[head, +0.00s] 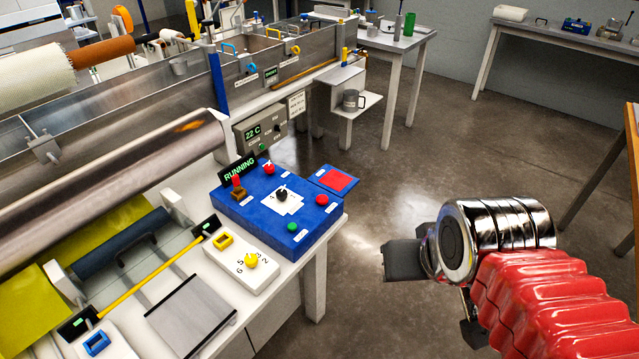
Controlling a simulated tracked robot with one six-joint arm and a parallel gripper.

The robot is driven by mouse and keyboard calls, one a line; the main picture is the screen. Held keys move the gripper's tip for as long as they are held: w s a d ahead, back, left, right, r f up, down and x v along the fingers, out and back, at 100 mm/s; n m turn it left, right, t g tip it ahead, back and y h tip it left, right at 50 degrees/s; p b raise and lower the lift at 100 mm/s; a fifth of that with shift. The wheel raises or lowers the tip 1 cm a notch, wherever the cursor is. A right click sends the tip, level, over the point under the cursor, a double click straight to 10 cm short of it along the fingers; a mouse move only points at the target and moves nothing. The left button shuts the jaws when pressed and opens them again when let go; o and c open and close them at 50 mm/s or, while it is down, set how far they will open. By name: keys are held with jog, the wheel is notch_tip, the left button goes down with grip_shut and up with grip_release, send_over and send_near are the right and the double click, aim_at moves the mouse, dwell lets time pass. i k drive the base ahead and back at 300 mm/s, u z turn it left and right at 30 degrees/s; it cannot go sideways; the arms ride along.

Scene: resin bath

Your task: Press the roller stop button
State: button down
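A blue control box (275,210) sits on the white bench's corner. It carries a red button (269,168) at the back, another red button (322,199) at the right, a green button (292,227) at the front and a black knob (281,195) on a white plate. The labels are too small to read, so I cannot tell which red button is the roller stop. A sign behind the box reads RUNNING (239,168). My gripper (432,290) is right of the box, over the floor and touching nothing. Its fingertips are partly hidden; its opening is unclear.
A red-topped lever (237,186) stands on the box's left. A blue plate with a red square (335,180) lies beside the box. A yellow knob (251,260) sits on a white panel in front. A large metal roller (120,190) is left. Floor between bench and arm is clear.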

aim_at(321, 200)
jog(key=i, duration=0.9)
jog(key=u, duration=3.05)
